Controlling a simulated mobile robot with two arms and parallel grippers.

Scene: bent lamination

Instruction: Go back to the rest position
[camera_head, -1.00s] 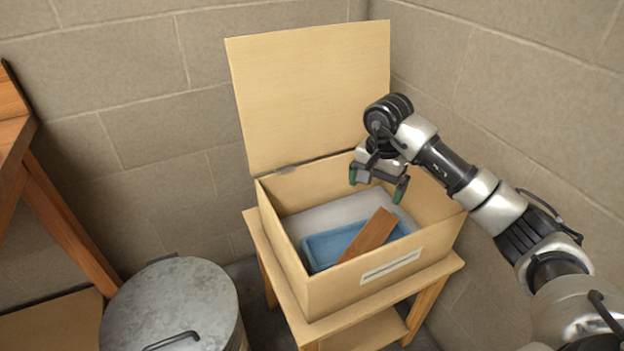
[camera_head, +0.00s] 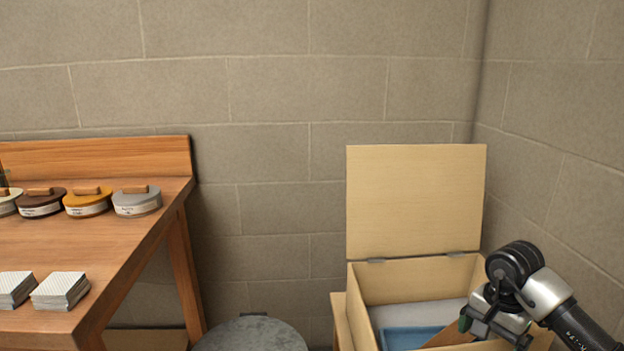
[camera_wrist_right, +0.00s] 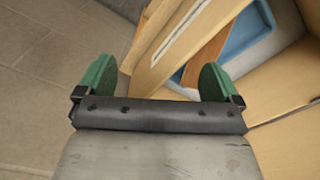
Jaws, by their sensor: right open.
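My right gripper (camera_head: 495,333) is at the lower right of the head view, in front of the right part of an open wooden box (camera_head: 405,283). Its green fingertips stand apart in the right wrist view (camera_wrist_right: 158,85), with nothing between them. The box's lid (camera_head: 415,203) stands upright at the back. Inside are a blue tray (camera_head: 400,339) and a brown wooden strip (camera_head: 447,337), partly hidden by my right gripper. The strip also shows in the right wrist view (camera_wrist_right: 208,55). My left gripper is not in view.
A wooden workbench (camera_head: 100,240) on the left carries several round labelled containers (camera_head: 137,201) and stacks of white-topped sheets (camera_head: 60,290). A grey metal bin lid (camera_head: 250,335) is between bench and box. Block walls stand behind and to the right.

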